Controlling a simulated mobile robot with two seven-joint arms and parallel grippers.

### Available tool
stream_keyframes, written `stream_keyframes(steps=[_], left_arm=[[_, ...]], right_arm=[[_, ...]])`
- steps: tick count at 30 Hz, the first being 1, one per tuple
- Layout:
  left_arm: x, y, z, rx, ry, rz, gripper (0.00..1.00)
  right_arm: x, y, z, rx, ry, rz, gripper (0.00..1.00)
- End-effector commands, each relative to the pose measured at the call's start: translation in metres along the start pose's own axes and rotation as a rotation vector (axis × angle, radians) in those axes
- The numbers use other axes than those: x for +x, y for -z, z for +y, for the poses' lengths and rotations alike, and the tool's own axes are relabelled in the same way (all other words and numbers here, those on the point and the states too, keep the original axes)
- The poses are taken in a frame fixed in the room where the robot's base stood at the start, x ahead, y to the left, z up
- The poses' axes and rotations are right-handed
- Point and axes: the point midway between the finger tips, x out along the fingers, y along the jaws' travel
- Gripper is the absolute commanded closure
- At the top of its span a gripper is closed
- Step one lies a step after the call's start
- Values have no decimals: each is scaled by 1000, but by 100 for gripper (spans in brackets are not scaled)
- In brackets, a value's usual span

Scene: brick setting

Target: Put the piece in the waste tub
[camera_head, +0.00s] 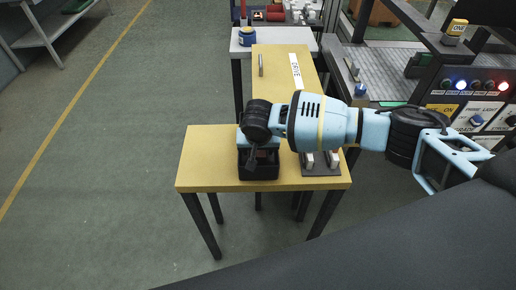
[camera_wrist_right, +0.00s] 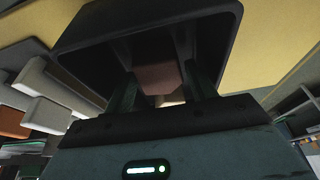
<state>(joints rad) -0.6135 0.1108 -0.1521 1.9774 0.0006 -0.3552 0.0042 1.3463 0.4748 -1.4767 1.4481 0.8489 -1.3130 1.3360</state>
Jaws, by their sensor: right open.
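The black waste tub (camera_head: 258,172) stands on the near part of the yellow table. My right gripper (camera_head: 262,153) is over the tub, with its fingers reaching down into the opening. In the right wrist view the tub's dark rim (camera_wrist_right: 75,38) surrounds the open fingers (camera_wrist_right: 162,80). A reddish-brown piece (camera_wrist_right: 157,78) shows between the fingers, inside the tub's outline. I cannot tell if it touches a finger or rests on the bottom. My left gripper is not in view.
A grey rack with pale blocks (camera_head: 309,160) stands just right of the tub, partly under my arm. A metal handle (camera_head: 261,65) stands on the yellow table's far part. A control panel (camera_head: 470,100) is at right.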

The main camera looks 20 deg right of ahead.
Motion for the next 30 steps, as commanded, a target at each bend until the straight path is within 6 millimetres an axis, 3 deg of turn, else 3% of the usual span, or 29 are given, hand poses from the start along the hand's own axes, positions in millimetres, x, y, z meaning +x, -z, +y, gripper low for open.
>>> stream_keyframes(steps=[5, 18, 24, 30], left_arm=[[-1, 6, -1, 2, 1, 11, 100], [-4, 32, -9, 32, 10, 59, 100], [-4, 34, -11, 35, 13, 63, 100], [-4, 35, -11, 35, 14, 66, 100]], right_arm=[[-15, 2, 0, -1, 2, 2, 44], [-100, 2, 0, 1, 3, 5, 44], [-118, 1, 0, 1, 2, 1, 44], [-122, 0, 0, 1, -1, -2, 44]])
